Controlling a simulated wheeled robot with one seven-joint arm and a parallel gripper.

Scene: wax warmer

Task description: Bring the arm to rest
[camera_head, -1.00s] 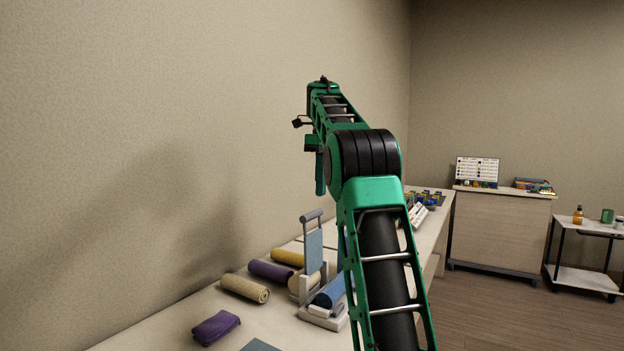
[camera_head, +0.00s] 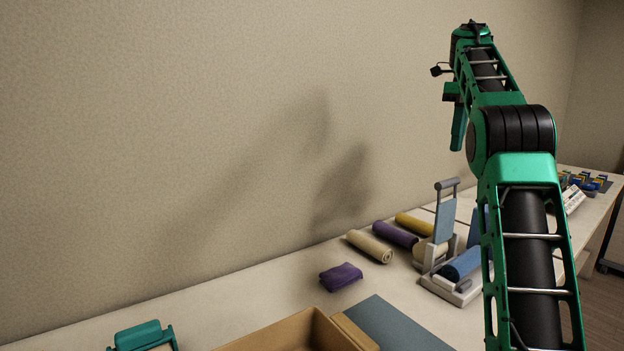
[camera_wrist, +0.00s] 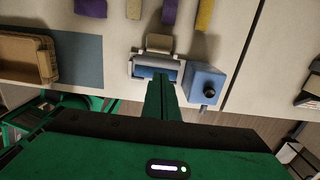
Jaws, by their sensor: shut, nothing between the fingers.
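My arm, green and black, rises on the right of the head view and bends over the table. My gripper (camera_head: 458,130) hangs at its end, pointing down, with its green fingers together and empty, high above the tabletop. In the wrist view the shut fingers (camera_wrist: 161,88) show as one narrow green bar. They overlap the front of a white-framed roller stand (camera_wrist: 150,68) from above. In the head view this stand (camera_head: 446,270), with a blue roll, is on the table below and apart from my gripper.
The table (camera_head: 270,290) runs along the wall. It holds rolled towels (camera_head: 370,246), a folded purple cloth (camera_head: 340,277), a blue-grey mat (camera_head: 395,325), a brown tray (camera_head: 290,335) and a teal item (camera_head: 142,337). A blue box (camera_wrist: 206,84) stands beside the roller stand.

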